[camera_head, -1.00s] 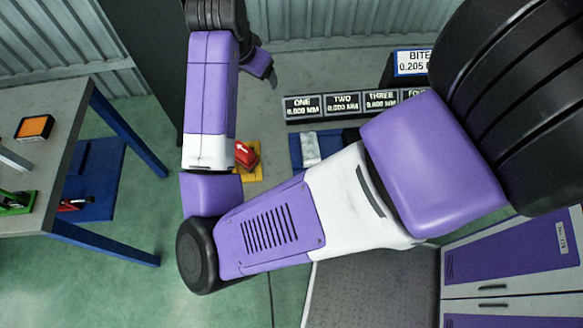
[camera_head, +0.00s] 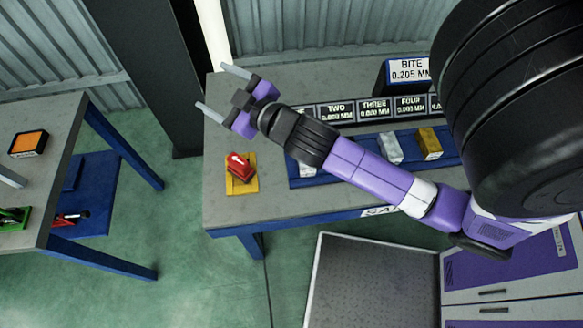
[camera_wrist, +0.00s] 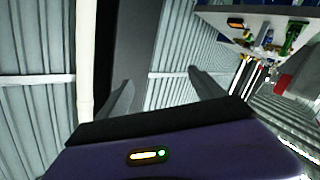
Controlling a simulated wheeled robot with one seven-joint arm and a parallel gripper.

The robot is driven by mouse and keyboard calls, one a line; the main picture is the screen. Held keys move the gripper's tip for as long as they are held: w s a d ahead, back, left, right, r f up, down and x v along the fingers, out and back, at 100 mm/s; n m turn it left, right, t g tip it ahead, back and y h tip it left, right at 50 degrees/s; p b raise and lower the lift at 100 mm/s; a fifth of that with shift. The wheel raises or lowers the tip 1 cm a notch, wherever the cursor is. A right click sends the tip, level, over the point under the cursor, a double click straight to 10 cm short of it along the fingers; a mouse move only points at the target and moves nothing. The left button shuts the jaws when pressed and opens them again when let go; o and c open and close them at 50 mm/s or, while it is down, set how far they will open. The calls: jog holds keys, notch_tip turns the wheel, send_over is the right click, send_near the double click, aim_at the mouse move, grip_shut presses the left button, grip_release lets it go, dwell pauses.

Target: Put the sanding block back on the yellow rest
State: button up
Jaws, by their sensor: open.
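The red block with a white arrow (camera_head: 239,167), which I take to be the sanding block, sits on the yellow rest (camera_head: 243,187) near the left end of the grey bench. It covers the rear part of the rest, and a yellow strip shows in front. Whether it lies fully flat or squarely is too small to tell. My gripper (camera_head: 218,90) is open and empty, beyond the block and apart from it, pointing to the back left. In the wrist view my open fingers (camera_wrist: 160,79) have nothing between them; neither block nor rest shows there.
A row of black number displays (camera_head: 374,109) and a blue tray (camera_head: 308,178) with metal blocks stand on the bench (camera_head: 275,205), partly behind my arm. A dark post (camera_head: 165,75) stands behind the bench's left end. Another table (camera_head: 50,135) with tools is at the left.

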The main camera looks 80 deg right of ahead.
jog(key=s+a+f+y, duration=0.2)
jog(key=s+a+y, duration=0.2)
jog(key=s+a, duration=0.6)
jog(key=s+a+f+y, duration=0.2)
jog(key=s+a+y, duration=0.1)
jog(key=s+a, duration=0.7)
jog(key=a, duration=0.3)
jog(key=shift+s+a+y, duration=0.2)
jog(key=shift+a+y, duration=0.1)
jog(key=shift+y, duration=0.1)
jog(key=shift+f, duration=0.15)
notch_tip(320, 180, down, 3)
jog(key=b, duration=0.3)
